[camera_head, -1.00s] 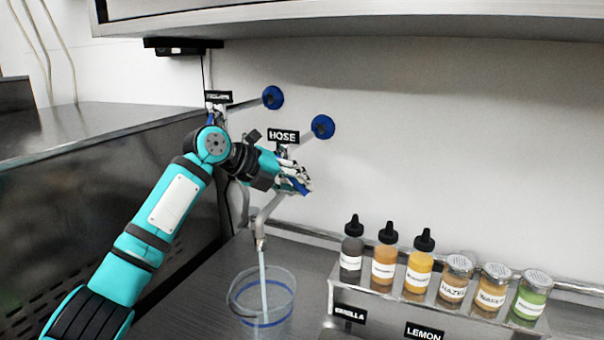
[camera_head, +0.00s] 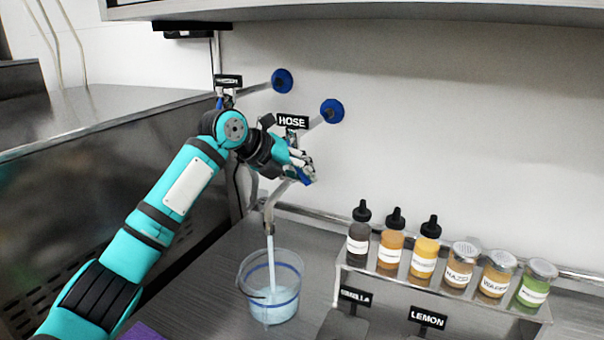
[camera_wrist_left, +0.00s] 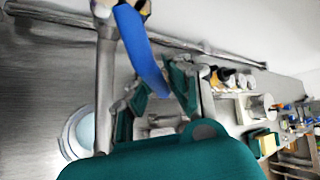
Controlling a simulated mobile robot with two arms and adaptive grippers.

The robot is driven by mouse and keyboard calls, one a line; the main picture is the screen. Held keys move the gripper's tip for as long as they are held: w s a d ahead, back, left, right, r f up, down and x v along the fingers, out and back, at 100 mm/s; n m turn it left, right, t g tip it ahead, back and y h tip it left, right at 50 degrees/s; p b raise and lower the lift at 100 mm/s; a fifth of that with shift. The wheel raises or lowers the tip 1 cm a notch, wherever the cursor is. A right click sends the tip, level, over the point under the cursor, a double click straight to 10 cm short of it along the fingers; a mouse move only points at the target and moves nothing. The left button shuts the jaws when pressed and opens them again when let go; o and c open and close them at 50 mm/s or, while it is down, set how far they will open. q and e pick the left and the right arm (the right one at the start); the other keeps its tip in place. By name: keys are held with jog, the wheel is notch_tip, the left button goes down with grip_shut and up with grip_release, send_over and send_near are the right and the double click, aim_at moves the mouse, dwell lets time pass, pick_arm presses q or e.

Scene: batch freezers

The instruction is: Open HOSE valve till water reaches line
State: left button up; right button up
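The HOSE valve has a blue lever (camera_wrist_left: 145,48), its black HOSE sign (camera_head: 292,121) above it and a grey spout (camera_head: 268,212). A pale stream of water (camera_head: 271,250) runs from the spout into a clear bucket (camera_head: 246,272) on the counter. Pale blue water (camera_head: 275,305) stands in the lower part of the bucket; I cannot clearly tell its level against the blue line. My left gripper (camera_head: 308,172) is at the lever. In the left wrist view its fingers (camera_wrist_left: 162,85) are apart, with the lever's end between them. My right gripper is out of view.
A second tap with a sign (camera_head: 228,81) is left of the HOSE valve. A metal rack (camera_head: 440,292) with several bottles and jars stands right of the bucket, with VANILLA and LEMON (camera_head: 428,318) signs in front. A steel cabinet (camera_head: 110,180) stands at left.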

pick_arm(q)
jog(key=o, duration=0.4)
jog(key=shift+s+d, duration=0.1)
jog(key=shift+o, duration=0.2)
jog(key=shift+a+r, duration=0.15)
jog(key=shift+a, duration=0.1)
jog(key=v, duration=1.1)
jog(key=shift+s+r, duration=0.15)
jog(key=shift+s, duration=0.15)
jog(key=shift+a, duration=0.1)
